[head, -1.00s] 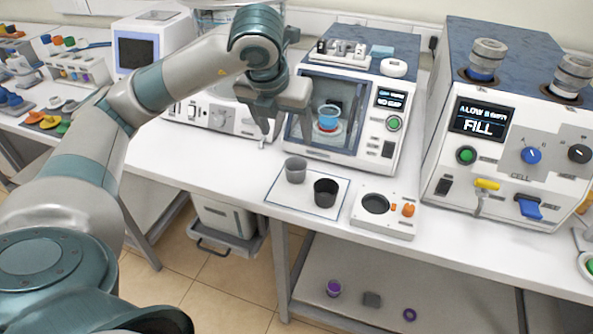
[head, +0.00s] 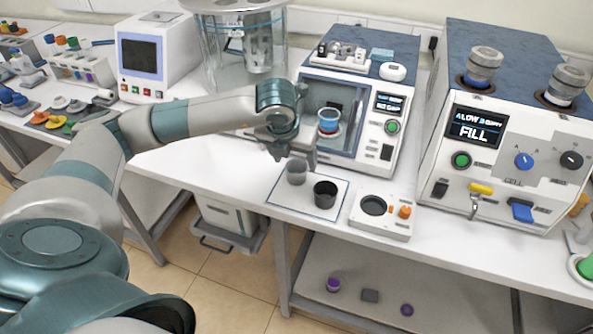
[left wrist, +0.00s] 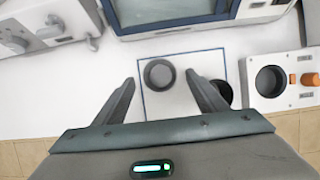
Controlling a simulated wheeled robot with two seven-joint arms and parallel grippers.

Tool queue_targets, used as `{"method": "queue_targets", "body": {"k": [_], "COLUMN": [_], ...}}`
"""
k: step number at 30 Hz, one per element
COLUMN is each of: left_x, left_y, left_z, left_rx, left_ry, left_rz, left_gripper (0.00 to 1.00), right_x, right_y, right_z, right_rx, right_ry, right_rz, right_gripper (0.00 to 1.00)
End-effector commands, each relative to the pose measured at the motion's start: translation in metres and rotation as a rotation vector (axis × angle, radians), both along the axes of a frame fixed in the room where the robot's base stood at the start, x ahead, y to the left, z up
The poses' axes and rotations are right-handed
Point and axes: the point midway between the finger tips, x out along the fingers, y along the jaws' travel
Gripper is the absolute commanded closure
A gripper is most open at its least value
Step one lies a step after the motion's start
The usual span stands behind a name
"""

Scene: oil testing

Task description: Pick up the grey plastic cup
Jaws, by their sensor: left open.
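The grey plastic cup (head: 296,172) stands upright on a white mat with a dark outline (head: 284,195), at its left back part. A black cup (head: 325,194) stands beside it to the right. My left gripper (head: 292,158) is open just above and behind the grey cup in the head view. In the left wrist view the grey cup (left wrist: 159,74) lies ahead of and between the two open fingers (left wrist: 160,82). The right finger partly hides the black cup (left wrist: 221,93) there. My right gripper is not in view.
A white block with a round well and orange knob (head: 383,215) sits right of the mat. A windowed machine (head: 350,120) holding a blue and red cup (head: 328,119) stands behind. A large machine reading FILL (head: 500,140) is at the right.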

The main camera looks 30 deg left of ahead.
Motion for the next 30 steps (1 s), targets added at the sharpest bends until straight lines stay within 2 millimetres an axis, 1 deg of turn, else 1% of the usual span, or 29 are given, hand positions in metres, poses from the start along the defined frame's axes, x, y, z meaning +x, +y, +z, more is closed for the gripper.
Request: {"method": "queue_targets", "body": {"k": [9, 14, 21, 25, 30], "left_x": [0.000, 0.002, 0.009, 0.015, 0.017], "left_y": [0.000, 0.001, 0.004, 0.005, 0.005], "left_z": [-0.001, -0.004, -0.026, -0.042, -0.050], "left_rx": [-0.001, -0.002, 0.000, -0.001, -0.002], "left_ry": [-0.001, 0.001, 0.002, 0.002, 0.000], "left_rz": [0.000, 0.001, 0.000, 0.001, -0.001], "left_gripper": [0.34, 0.34, 0.34, 0.34, 0.34], "right_x": [0.000, 0.000, 0.000, 0.000, 0.000], "right_y": [0.001, 0.002, 0.002, 0.002, 0.002], "right_z": [0.000, 0.006, 0.026, 0.031, 0.031], "right_rx": [0.001, 0.002, 0.002, 0.002, 0.002], "right_ry": [-0.001, -0.001, -0.002, -0.002, -0.002], "right_rz": [0.000, 0.000, 0.000, 0.000, 0.000], "right_gripper": [1.00, 1.00, 1.00, 1.00, 1.00]}}
